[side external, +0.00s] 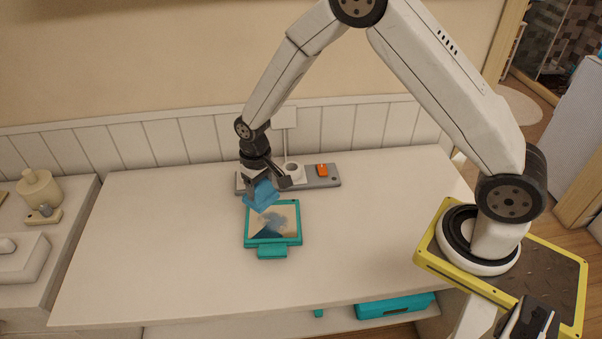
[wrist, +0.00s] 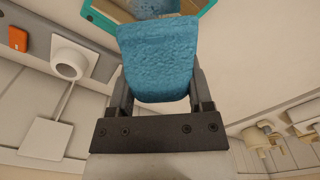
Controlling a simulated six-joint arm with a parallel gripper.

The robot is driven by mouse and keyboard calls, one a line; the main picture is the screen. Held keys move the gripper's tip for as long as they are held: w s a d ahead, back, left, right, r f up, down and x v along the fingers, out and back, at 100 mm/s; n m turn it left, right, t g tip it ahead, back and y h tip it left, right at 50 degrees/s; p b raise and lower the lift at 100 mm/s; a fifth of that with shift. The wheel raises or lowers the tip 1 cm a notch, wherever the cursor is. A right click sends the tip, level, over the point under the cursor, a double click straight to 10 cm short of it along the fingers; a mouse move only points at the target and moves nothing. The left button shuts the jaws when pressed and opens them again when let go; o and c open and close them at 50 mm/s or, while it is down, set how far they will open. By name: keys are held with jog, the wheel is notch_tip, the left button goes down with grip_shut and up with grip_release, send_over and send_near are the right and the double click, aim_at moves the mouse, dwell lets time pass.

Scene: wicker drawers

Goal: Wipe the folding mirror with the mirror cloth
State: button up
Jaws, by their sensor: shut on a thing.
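The folding mirror (side external: 273,222) lies flat and open on the white tabletop in the side view, in a teal frame with a tab at its front edge. Its glass shows a blue reflection and a brownish patch. My gripper (side external: 262,183) is above the mirror's back edge, shut on the blue mirror cloth (side external: 261,196). In the wrist view the cloth (wrist: 158,60) fills the space between the fingers of my gripper (wrist: 162,95). It hides part of the mirror, whose teal frame (wrist: 97,20) shows at the top. I cannot tell whether cloth and glass touch.
A grey tray (side external: 325,183) stands behind the mirror, with a white round holder (side external: 293,171) and an orange item (side external: 322,170) on it. The table is clear left and right of the mirror.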

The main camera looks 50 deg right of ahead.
jog(key=shift+w+a+r+n, duration=0.1)
jog(key=shift+w+a+n, duration=0.35)
jog(key=shift+a, duration=0.3)
jog(key=shift+f, duration=3.1)
jog(key=shift+s+d+f, duration=0.2)
jog(key=shift+f, duration=0.3)
jog(key=shift+s+d+f, duration=0.15)
jog(key=shift+d+f, duration=0.05)
jog(key=shift+f, duration=0.25)
jog(key=shift+c, duration=0.6)
jog(key=shift+s+d, duration=1.15)
jog(key=shift+s, duration=0.15)
jog(key=shift+s+d, duration=1.1)
jog(key=shift+s, duration=0.2)
jog(key=shift+w+a, duration=1.35)
jog(key=shift+w, duration=0.15)
jog(key=shift+w+a, duration=1.3)
jog(key=shift+w, duration=0.2)
jog(key=shift+r, duration=4.1)
jog(key=shift+d, duration=0.1)
